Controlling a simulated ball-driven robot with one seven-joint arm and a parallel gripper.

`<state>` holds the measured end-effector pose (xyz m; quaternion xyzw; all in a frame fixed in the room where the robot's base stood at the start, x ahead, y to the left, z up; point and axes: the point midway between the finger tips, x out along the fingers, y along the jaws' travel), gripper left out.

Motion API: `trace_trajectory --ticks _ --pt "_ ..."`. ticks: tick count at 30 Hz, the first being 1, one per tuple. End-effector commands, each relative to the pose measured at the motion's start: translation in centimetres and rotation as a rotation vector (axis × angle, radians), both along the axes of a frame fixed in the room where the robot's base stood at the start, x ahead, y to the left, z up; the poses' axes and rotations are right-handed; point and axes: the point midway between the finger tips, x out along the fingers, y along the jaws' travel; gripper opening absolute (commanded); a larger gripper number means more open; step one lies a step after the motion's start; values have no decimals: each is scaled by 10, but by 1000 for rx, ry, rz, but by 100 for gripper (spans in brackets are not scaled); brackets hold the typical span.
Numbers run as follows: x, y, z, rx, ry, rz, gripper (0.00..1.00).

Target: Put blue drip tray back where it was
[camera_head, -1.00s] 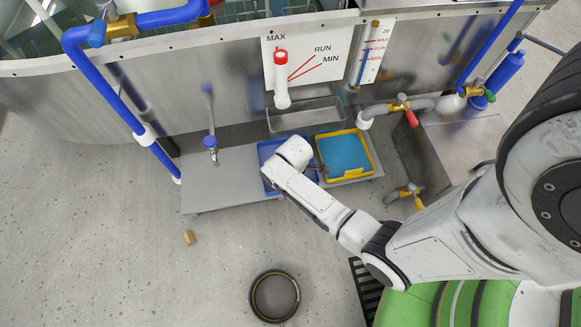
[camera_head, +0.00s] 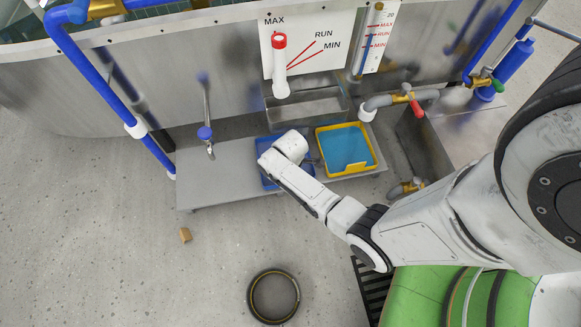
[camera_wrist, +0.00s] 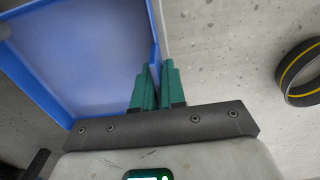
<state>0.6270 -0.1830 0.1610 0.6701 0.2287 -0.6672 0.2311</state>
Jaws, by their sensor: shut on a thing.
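The blue drip tray (camera_head: 263,148) is mostly hidden behind my arm in the head view; its visible parts lie over the grey shelf, just left of the yellow tray. In the wrist view the blue drip tray (camera_wrist: 85,45) fills the upper left, and looks empty. My gripper (camera_wrist: 155,80) has its green fingers shut on the tray's side wall. In the head view the fingers are hidden by the arm. I cannot tell whether the tray rests on the shelf or hangs just above it.
A yellow tray with blue inside (camera_head: 373,147) stands right of the blue tray. A metal trough (camera_head: 305,106) is behind. A black ring (camera_head: 253,297) and a small brown block (camera_head: 185,235) lie on the open floor.

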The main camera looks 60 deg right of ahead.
Motion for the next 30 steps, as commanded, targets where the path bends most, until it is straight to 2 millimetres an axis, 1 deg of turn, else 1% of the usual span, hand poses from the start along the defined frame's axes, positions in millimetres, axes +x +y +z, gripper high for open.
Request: trace_trajectory --ticks 2,3,10,17,20,23,30 --pt "0 0 -3 -1 -1 0 0" --pt "0 0 -2 0 0 0 14" --pt "0 0 -2 0 0 0 36" --pt "0 0 -1 0 0 0 36" --pt "0 0 5 0 0 0 36" --pt "0 0 19 0 -1 0 36" --pt "0 1 69 0 -1 1 36"
